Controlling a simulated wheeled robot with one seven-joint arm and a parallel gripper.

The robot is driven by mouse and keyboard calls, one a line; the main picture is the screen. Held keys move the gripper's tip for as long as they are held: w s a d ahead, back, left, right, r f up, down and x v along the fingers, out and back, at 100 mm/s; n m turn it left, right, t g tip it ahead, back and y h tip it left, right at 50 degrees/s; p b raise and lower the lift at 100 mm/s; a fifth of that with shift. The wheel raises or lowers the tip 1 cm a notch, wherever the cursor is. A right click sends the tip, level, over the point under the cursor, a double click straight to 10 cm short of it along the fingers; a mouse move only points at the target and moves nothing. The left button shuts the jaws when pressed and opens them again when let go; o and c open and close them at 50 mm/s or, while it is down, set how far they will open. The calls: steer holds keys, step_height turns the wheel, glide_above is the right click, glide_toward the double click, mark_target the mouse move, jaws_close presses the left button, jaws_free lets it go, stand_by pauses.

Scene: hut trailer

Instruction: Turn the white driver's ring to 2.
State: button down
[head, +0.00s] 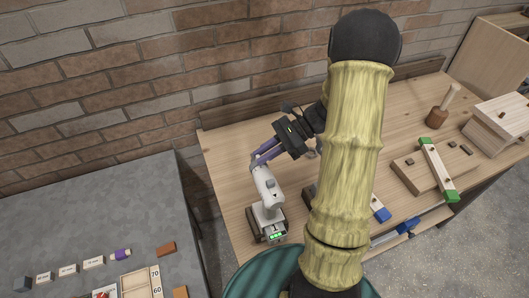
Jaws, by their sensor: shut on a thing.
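The white driver (267,190) stands upright on the wooden workbench (228,178), near its left edge, with its green-lit battery foot at the bottom. My gripper (261,162) reaches down from the upper right, and its purple fingers are shut at the driver's top end, where the ring would sit. The fingers cover most of the ring, and its numbers are too small to read, so I cannot tell its setting.
A grey table (100,215) at left holds small labelled blocks (68,270) and a purple-and-white piece (121,254). On the bench's right are a wooden mallet (443,105), a green-ended clamp (438,168) and a wooden box (500,124). A brick wall (150,90) stands behind. My arm hides the bench's middle.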

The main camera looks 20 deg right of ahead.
steer(key=c, duration=1.4)
jaws_free()
steer(key=b+v, duration=0.3)
steer(key=v, duration=1.4)
steer(key=shift+d+r+b, duration=0.15)
steer(key=shift+d+b, duration=0.1)
steer(key=shift+b, duration=0.05)
